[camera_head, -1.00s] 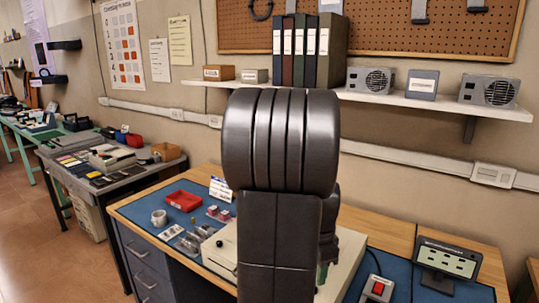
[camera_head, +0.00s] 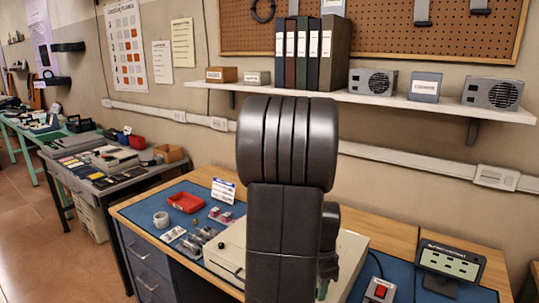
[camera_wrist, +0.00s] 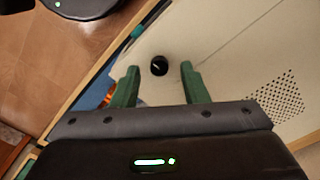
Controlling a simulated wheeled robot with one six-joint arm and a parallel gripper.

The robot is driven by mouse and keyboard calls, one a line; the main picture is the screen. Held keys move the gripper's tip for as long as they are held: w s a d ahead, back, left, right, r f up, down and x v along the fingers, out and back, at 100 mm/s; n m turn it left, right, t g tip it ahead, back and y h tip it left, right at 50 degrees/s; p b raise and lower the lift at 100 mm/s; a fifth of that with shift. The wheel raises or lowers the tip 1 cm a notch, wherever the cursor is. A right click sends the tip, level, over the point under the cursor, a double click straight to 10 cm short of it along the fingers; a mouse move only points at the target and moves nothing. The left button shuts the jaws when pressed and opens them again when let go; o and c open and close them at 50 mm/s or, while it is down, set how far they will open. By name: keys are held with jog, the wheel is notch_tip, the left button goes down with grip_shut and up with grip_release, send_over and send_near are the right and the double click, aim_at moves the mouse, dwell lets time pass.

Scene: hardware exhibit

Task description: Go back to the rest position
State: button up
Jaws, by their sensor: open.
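My gripper (camera_wrist: 158,85) shows in the wrist view with its two green fingers spread apart and nothing between them. It is above a cream-coloured case (camera_wrist: 215,55) with a round black knob (camera_wrist: 159,65) and a patch of vent holes. In the head view my dark arm stands upright in the middle and hides part of the same case (camera_head: 228,240) on the workbench. My gripper's fingers are mostly hidden behind the arm in that view.
The workbench has a blue mat (camera_head: 150,207) with a red tray (camera_head: 185,202), a white cup (camera_head: 161,219) and small parts at left. A red-switch box (camera_head: 379,291) and a display panel (camera_head: 449,262) are at right. A shelf (camera_head: 440,103) with binders runs above.

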notch_tip(320, 180, up, 13)
notch_tip(320, 180, down, 14)
jog(key=shift+r, duration=0.15)
jog(key=n, duration=1.1)
jog(key=shift+p, duration=0.35)
jog(key=n, duration=0.5)
jog(key=shift+a+n+p, duration=0.1)
jog(key=shift+n+p, duration=0.2)
jog(key=shift+n, duration=0.1)
jog(key=n, duration=0.4)
jog(key=shift+n+p, duration=0.3)
jog(key=shift+n, duration=0.1)
jog(key=shift+a, duration=0.1)
